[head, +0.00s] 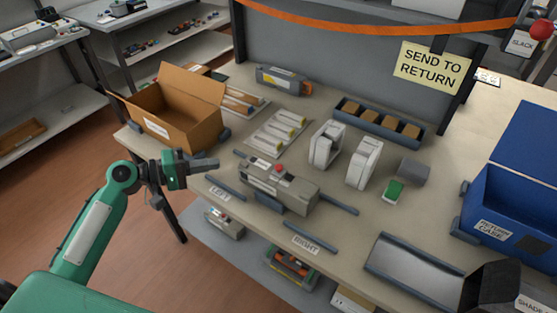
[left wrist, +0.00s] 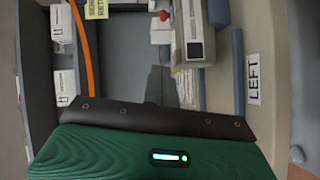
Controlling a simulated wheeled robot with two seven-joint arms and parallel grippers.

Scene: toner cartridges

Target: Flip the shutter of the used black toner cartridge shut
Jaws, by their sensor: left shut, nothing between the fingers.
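A long grey-beige unit (head: 280,187) with a label and a red knob (head: 279,168) lies mid-table between the LEFT and RIGHT labels. It also shows in the left wrist view (left wrist: 193,38). I cannot tell for certain whether it is the used black toner cartridge, and its shutter cannot be made out. My left gripper (head: 214,164) is shut and empty, left of the unit and apart from it. Its closed fingers (left wrist: 161,84) point toward the bench in the left wrist view.
An open cardboard box (head: 178,124) stands at the left. Grey bars (head: 226,188) lie near the front edge. White units (head: 364,163), a divided tray (head: 380,122) and a dark cartridge-like part (head: 283,80) stand behind. A blue case (head: 505,205) and grey chute (head: 415,264) are right.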

